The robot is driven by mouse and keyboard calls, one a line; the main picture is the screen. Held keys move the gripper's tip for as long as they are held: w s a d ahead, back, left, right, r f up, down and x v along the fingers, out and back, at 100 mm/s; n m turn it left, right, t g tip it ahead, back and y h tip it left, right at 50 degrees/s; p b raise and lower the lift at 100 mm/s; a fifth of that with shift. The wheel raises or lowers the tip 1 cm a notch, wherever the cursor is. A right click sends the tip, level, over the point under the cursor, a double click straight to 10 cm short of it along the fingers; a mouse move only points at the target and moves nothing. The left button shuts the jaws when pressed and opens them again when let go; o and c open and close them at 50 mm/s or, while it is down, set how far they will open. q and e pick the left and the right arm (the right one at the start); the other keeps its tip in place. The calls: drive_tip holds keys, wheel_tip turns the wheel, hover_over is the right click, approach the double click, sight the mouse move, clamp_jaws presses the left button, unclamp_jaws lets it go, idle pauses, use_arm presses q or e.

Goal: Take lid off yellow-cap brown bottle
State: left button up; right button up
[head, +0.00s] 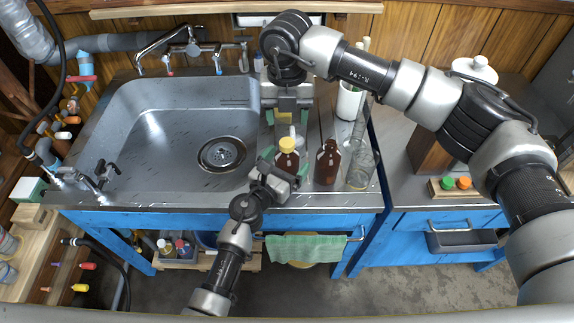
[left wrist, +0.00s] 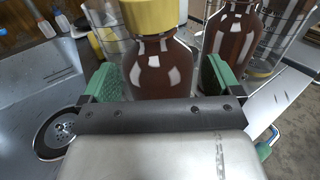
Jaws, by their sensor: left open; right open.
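The brown bottle with the yellow cap (head: 287,146) stands upright on the counter right of the sink, its cap on. My left gripper (head: 284,168) is open low in front of it. In the left wrist view, the brown bottle (left wrist: 162,68) stands between the spread green finger pads of my left gripper (left wrist: 160,80), with gaps visible on both sides. My right gripper (head: 287,115) is open and points down, appearing just behind and above the yellow cap, apart from it. Whatever lies behind the right gripper is partly hidden.
A second, uncapped brown bottle (head: 327,163) stands close on the right, near my left gripper's right finger. A clear glass vessel (head: 360,168) stands beyond it. A white cup (head: 349,103) is behind. The sink (head: 150,135) lies left, with open room.

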sight(287, 142)
use_arm(q)
drive_tip(key=c, duration=1.3)
clamp_jaws()
use_arm(e)
drive_tip(key=m, duration=0.8)
drive_tip(key=shift+m, duration=0.3)
drive_tip(key=shift+f, duration=0.55)
wheel_tip(287, 142, down, 7)
drive_tip(key=shift+r, duration=0.1)
